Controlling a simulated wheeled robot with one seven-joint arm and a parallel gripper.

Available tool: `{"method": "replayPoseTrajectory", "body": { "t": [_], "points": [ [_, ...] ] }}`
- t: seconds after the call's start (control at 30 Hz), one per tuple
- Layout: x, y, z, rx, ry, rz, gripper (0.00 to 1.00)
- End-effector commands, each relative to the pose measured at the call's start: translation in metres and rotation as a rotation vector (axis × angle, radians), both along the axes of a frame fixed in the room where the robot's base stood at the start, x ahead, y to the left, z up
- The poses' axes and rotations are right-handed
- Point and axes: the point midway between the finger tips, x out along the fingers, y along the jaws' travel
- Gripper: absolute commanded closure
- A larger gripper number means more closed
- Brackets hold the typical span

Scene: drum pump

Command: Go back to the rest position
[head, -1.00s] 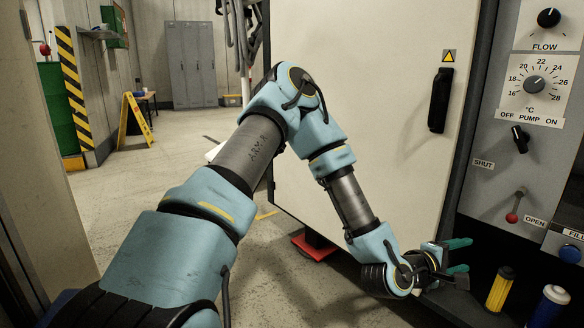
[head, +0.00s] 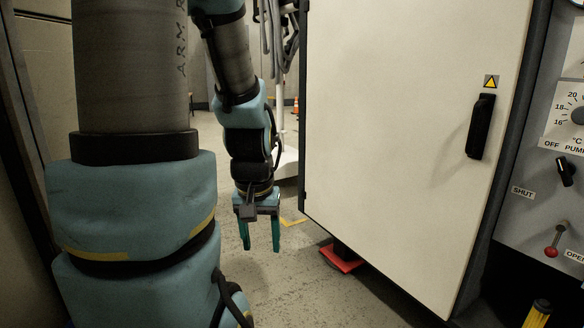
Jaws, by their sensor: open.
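My gripper (head: 260,248) hangs down in the head view, left of the pale cabinet door, with its two green fingers apart and nothing between them. Below it is bare floor. My arm is folded, its upper part large at the left and its forearm coming down from the top. No object touches the fingers.
A red foot (head: 341,258) is under the cabinet. The control panel (head: 535,215) with a red-knobbed lever (head: 553,248) and a yellow cylinder (head: 538,314) are at the right edge.

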Motion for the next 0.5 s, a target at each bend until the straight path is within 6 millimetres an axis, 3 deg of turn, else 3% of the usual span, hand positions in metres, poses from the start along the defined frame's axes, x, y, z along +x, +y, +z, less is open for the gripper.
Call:
{"method": "replayPoseTrajectory", "body": {
  "t": [0.03, 0.37, 0.5],
  "points": [
    [-0.007, 0.007, 0.014, 0.003, 0.014, 0.004, 0.38],
    [-0.005, 0.004, 0.083, 0.002, 0.013, 0.000, 0.38],
    [-0.005, 0.004, 0.125, 0.002, 0.013, 0.000, 0.38]
  ]
}}
